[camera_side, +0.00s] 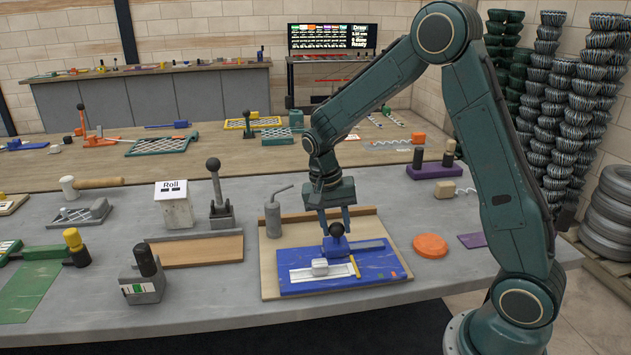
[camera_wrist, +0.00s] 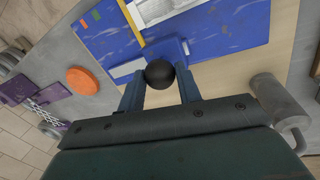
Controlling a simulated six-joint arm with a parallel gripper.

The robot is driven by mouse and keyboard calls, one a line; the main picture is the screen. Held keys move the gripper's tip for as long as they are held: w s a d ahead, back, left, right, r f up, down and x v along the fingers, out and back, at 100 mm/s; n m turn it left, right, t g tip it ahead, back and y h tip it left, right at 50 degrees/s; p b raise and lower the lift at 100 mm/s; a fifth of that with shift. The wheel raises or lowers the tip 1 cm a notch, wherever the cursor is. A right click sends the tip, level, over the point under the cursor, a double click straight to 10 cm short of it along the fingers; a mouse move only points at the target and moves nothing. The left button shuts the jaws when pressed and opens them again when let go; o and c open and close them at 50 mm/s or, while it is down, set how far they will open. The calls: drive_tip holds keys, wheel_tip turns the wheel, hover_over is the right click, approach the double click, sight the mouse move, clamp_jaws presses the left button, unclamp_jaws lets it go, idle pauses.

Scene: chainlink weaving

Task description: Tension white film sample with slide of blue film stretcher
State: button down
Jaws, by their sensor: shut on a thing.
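The blue film stretcher (camera_side: 300,286) lies flat on a wooden board (camera_side: 268,277) on the grey bench. A white film sample (camera_side: 335,270) lies on it, with a pale block (camera_side: 320,267) on top and a yellow strip (camera_side: 354,266) at its right end. The slide (camera_side: 338,243) is a blue piece with a round dark knob at the back of the stretcher. My gripper (camera_side: 336,226) points down and is shut on the knob. In the wrist view, the black knob (camera_wrist: 160,74) sits between both fingers (camera_wrist: 160,90), and the film (camera_wrist: 152,10) is partly cut off.
An orange disc (camera_side: 430,246) lies right of the board. A grey oil can (camera_side: 272,218) stands at its back left corner. A lever press (camera_side: 220,205) and a black-knobbed block (camera_side: 143,280) stand to the left. Bare bench lies in front of the block.

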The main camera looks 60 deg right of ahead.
sight(344, 240)
drive_tip(key=shift+s+d, duration=1.75)
drive_tip(key=shift+d, duration=0.05)
drive_tip(key=c, duration=1)
unclamp_jaws()
drive_tip(key=shift+r, duration=0.1)
wheel_tip(344, 240, up, 14)
drive_tip(key=w+a, duration=0.1)
drive_tip(key=w, duration=0.1)
drive_tip(key=shift+a+f, duration=0.25)
drive_tip(key=shift+a, duration=0.05)
